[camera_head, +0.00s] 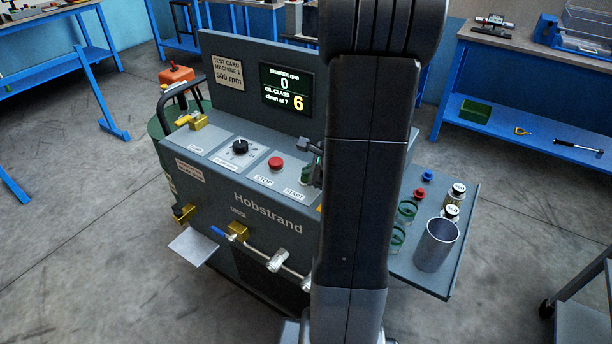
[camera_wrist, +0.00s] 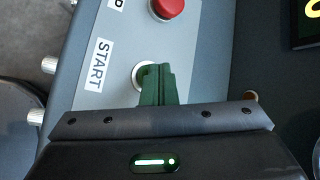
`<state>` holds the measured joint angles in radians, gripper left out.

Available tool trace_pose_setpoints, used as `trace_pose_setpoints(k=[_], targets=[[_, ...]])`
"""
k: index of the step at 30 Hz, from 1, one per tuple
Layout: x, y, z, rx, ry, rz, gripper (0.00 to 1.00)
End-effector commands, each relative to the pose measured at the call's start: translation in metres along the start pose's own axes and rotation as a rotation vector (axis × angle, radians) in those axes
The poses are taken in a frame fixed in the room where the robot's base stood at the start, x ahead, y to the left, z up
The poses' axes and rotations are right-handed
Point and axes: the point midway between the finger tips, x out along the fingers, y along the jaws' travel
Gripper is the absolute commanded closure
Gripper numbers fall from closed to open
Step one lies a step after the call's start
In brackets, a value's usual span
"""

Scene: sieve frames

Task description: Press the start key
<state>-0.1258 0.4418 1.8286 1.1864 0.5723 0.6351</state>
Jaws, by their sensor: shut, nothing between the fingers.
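The start key is a green button in a silver ring (camera_wrist: 137,76), beside the START label (camera_wrist: 98,65) in the wrist view. My gripper (camera_wrist: 157,72) is shut and empty, with its dark green fingertips over the key and covering part of it. Whether the tips touch the key or hover just above it, I cannot tell. In the head view the START label (camera_head: 295,196) is on the right of the machine's sloped panel. There my arm hides part of the area around the key, and my gripper is only partly visible.
The red STOP button (camera_head: 276,163) is left of the start key, with a black knob (camera_head: 240,147) further left. The display (camera_head: 286,90) reads shaker rpm 0 and oil class 6. A side shelf (camera_head: 437,283) at right holds a metal cup (camera_head: 436,246) and jars.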

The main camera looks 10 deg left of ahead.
Motion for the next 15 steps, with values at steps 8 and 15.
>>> trace_pose_setpoints(k=[8,15], targets=[[-0.0108,-0.0078,0.0079,-0.001,0.0,0.0,1.0],[-0.0102,-0.0074,0.0074,-0.001,0.0,0.0,1.0]])
